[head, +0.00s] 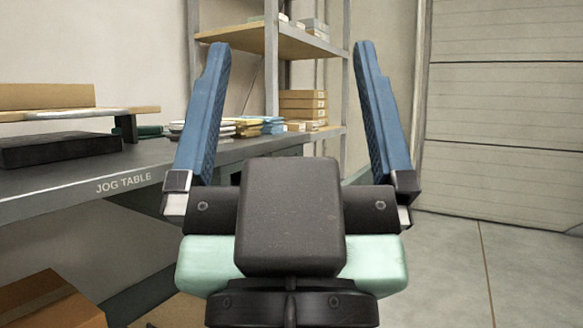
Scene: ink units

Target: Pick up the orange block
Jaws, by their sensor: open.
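My gripper (291,47) is in the middle of the head view. Its two blue fingers point up and stand wide apart, with nothing between them. It appears in front of the right end of a grey table (60,190) marked "JOG TABLE" and the shelving behind. I cannot make out an orange block in this view. My gripper's body hides part of the table and the floor.
A black flat case (60,150) lies on the table at left, below a raised wooden shelf (80,113) with a tan box (46,96). Cardboard boxes (45,305) are under the table. Metal shelving (272,60) holds stacked boxes (303,105). Floor at right is clear.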

